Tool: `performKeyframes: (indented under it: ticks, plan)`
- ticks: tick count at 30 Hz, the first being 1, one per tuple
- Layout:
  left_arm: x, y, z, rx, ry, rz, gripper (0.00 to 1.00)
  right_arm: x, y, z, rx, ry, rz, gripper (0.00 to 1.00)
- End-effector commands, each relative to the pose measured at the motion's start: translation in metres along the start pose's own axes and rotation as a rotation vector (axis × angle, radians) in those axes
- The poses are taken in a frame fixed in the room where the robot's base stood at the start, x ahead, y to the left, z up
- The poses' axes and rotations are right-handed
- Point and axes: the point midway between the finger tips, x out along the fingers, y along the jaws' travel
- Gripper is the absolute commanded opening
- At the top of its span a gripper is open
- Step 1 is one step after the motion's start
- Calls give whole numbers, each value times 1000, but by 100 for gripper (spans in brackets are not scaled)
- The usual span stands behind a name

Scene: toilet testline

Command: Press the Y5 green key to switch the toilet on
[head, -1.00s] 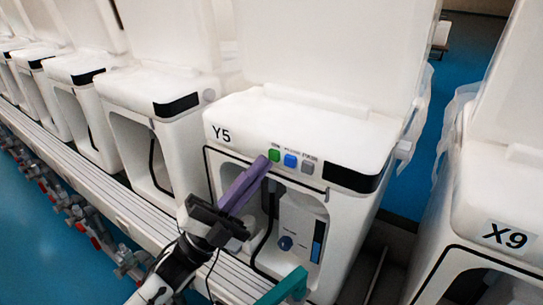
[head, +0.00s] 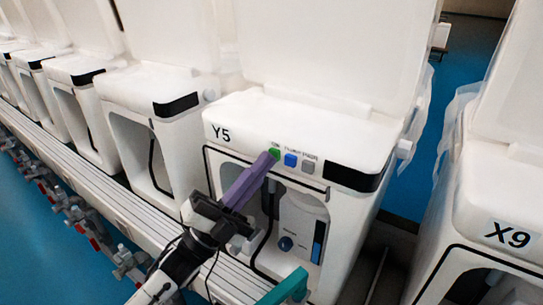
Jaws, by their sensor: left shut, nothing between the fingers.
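The toilet marked Y5 (head: 300,125) stands in the middle of the head view. On its front panel are a green key (head: 275,153), a blue key (head: 291,159) and a grey key (head: 308,167) in a row. My left gripper (head: 272,158) is shut and empty, with long purple fingers. Its tips overlap the lower left edge of the green key, so part of the key is hidden. I cannot tell whether the tips touch it. A teal finger piece (head: 285,289) shows at the bottom edge; the rest of my right gripper is out of view.
A row of similar white toilets (head: 150,95) runs to the upper left along a rail (head: 115,205). The toilet marked X9 (head: 500,190) stands at the right. Y5's open front bay holds a dark hose and a blue knob (head: 286,243).

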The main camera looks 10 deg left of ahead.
Motion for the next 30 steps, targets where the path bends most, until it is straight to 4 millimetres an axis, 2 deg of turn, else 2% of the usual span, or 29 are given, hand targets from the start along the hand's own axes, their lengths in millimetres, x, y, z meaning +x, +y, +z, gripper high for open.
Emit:
performKeyframes:
  ticks: [10, 30]
  plan:
    - [1, 1, 1, 0, -1, 1, 0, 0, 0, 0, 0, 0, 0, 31]
    - [-11, -8, -8, 0, -1, 1, 0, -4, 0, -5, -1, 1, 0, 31]
